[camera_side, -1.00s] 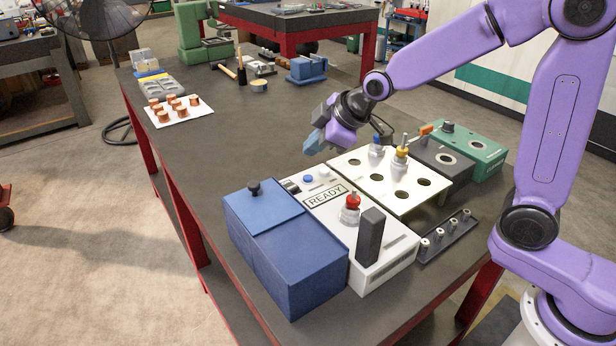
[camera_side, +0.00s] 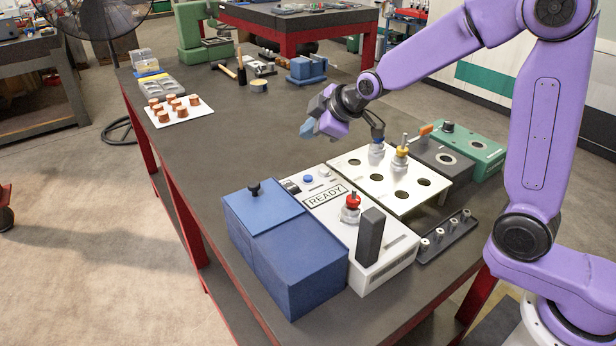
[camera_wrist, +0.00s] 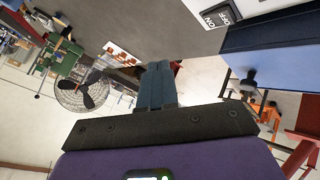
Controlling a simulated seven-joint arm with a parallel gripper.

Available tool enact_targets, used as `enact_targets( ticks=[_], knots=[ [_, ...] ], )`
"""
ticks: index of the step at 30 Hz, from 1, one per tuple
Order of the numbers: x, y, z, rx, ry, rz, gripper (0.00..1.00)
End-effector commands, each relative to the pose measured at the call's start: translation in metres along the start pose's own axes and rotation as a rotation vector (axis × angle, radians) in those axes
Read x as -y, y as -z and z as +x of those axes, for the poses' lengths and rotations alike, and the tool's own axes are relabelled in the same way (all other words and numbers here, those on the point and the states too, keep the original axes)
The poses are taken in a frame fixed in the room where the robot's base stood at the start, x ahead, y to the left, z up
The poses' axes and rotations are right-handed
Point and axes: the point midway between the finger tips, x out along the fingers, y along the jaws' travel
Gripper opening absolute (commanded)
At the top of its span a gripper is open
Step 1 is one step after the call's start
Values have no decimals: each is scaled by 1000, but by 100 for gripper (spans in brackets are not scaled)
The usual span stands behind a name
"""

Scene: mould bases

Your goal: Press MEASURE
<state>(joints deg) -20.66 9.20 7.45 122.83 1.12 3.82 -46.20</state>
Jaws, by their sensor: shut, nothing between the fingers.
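The white instrument (camera_side: 335,215) has a display reading READY (camera_side: 325,198), a blue button (camera_side: 308,179), a white button (camera_side: 323,172) and a dark switch (camera_side: 290,187). I cannot read which button is MEASURE. A red-topped fitting (camera_side: 352,202) and a dark upright block (camera_side: 369,236) stand on it. My gripper (camera_side: 308,129) is in the air above and behind the buttons, apart from the instrument. Its fingers are shut and empty, also in the wrist view (camera_wrist: 158,68). The wrist view shows the ON/OFF switch (camera_wrist: 222,18) at the top right; the buttons are not visible there.
A blue lidded box (camera_side: 280,255) adjoins the instrument's left side. A white plate with holes (camera_side: 415,205) holds two fittings, one yellow-topped (camera_side: 401,152). Dark and green units (camera_side: 470,150) stand behind it. The bench (camera_side: 240,150) is clear toward the copper parts' white tray (camera_side: 190,113).

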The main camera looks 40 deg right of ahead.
Motion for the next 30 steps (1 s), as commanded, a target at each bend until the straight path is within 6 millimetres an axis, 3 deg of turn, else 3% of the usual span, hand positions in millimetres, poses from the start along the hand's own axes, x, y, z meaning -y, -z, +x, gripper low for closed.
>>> enact_targets(
  ticks=[19, 30],
  knots=[
    [37, -37, 50, 4, 3, 0, 0],
    [44, -44, 60, 1, 1, 0, 0]
  ],
)
